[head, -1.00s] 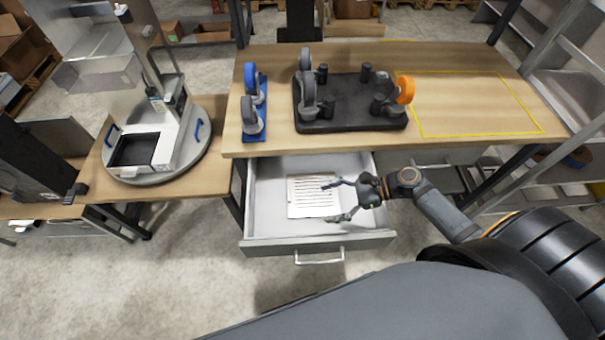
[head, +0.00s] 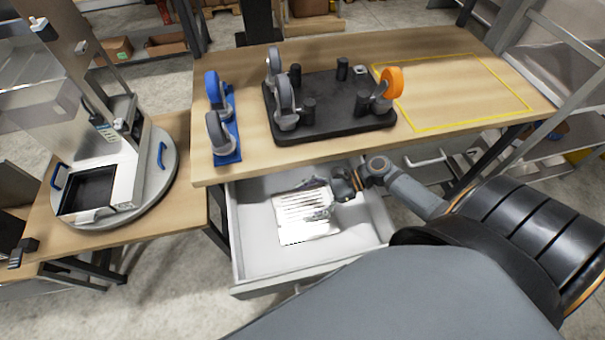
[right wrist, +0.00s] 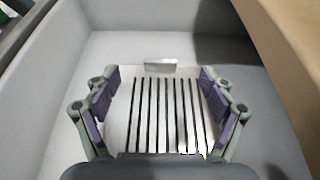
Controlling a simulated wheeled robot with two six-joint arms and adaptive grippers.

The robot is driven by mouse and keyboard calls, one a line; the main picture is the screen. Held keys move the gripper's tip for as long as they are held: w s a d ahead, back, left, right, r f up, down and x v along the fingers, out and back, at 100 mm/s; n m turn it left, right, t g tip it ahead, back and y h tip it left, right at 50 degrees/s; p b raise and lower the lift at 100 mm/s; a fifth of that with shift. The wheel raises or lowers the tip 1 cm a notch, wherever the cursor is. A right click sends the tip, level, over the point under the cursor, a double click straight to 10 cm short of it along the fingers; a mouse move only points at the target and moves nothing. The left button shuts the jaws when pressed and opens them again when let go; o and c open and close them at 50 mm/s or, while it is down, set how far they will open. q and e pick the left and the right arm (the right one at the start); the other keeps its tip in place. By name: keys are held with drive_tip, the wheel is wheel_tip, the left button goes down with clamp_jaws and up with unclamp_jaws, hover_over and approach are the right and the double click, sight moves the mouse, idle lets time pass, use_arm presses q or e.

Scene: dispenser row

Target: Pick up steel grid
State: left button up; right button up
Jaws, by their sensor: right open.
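The steel grid (head: 292,230), a pale plate with several dark parallel slots, lies in the open drawer under the workbench. In the right wrist view the steel grid (right wrist: 166,105) lies between the two fingers, with a small raised tab at its far edge. My right gripper (head: 322,196) is inside the drawer over the right part of the grid. In the right wrist view my right gripper (right wrist: 160,92) is open, one finger at each side of the grid; whether the fingers touch it I cannot tell. My left gripper is not in view.
The drawer (head: 255,262) has raised walls around the grid, and the bench top (head: 440,115) overhangs its back. On the bench are a black caster base (head: 330,95), a blue caster holder (head: 228,130) and a yellow outlined area. A machine on a round turntable (head: 150,185) stands left.

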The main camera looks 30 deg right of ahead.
sight(280, 216)
drive_tip(key=f, duration=0.1)
drive_tip(key=f+b, duration=0.2)
drive_tip(key=shift+w+f, duration=0.15)
drive_tip(key=shift+w, duration=0.1)
drive_tip(key=shift+f, duration=0.1)
drive_tip(key=shift+s, duration=0.15)
drive_tip(key=shift+a, duration=0.1)
drive_tip(key=x, duration=0.5)
drive_tip(key=shift+a, duration=0.1)
drive_tip(key=x, duration=0.5)
drive_tip(key=shift+a+p, duration=0.15)
drive_tip(key=shift+p, duration=0.2)
drive_tip(key=c, duration=0.3)
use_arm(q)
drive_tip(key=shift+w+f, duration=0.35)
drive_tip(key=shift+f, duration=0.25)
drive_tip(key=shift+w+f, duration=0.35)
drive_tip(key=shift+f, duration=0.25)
use_arm(e)
drive_tip(key=c, duration=1.2)
